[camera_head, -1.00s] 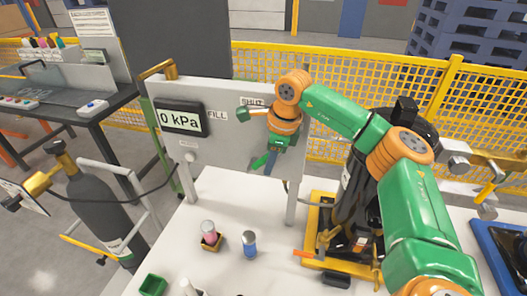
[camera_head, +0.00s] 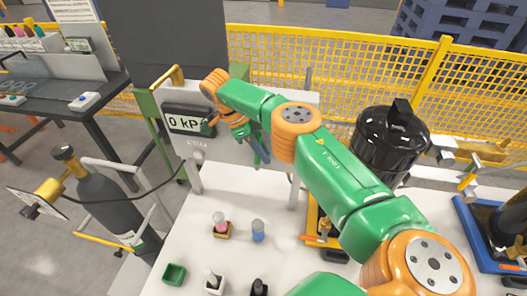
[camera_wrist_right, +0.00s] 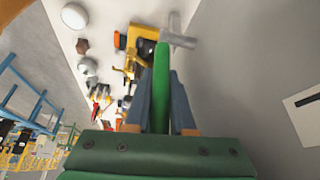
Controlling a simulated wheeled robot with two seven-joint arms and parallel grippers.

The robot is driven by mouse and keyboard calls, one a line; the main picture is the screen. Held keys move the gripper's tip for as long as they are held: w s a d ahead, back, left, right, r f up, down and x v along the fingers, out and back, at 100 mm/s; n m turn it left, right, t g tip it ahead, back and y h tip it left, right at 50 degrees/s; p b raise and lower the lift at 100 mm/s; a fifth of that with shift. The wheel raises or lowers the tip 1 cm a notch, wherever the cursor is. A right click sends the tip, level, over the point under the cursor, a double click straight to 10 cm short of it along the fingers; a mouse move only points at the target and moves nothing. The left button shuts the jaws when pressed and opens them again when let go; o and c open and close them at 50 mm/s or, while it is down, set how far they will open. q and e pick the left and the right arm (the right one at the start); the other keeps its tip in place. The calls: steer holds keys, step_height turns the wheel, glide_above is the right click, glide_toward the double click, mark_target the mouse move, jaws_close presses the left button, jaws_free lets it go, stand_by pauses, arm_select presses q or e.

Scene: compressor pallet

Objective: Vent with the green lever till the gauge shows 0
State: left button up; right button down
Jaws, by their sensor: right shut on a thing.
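The gauge (camera_head: 187,124) on the grey panel reads "0 kP" in the head view; the end of its text is covered by my right arm. My right gripper (camera_head: 258,151) is in front of the panel, right of the gauge and low. In the right wrist view its two blue-grey fingers (camera_wrist_right: 162,98) are shut on the green lever (camera_wrist_right: 162,75), which stands between them. The lever's far end is by a grey cylindrical part. In the head view I cannot make out the lever clearly. My left gripper is not in view.
A white table (camera_head: 225,200) bears small bottles and a green box (camera_head: 174,274). A black compressor tank (camera_head: 391,140) stands behind my right arm. A grey gas cylinder (camera_head: 108,205) with a hose is at the left. A yellow mesh fence (camera_head: 340,75) runs behind.

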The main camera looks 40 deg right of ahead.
steer(key=shift+a, duration=0.1)
stand_by(0.3)
steer(key=c, duration=0.8)
jaws_free()
steer(key=shift+w, duration=0.15)
steer(key=shift+o, duration=0.2)
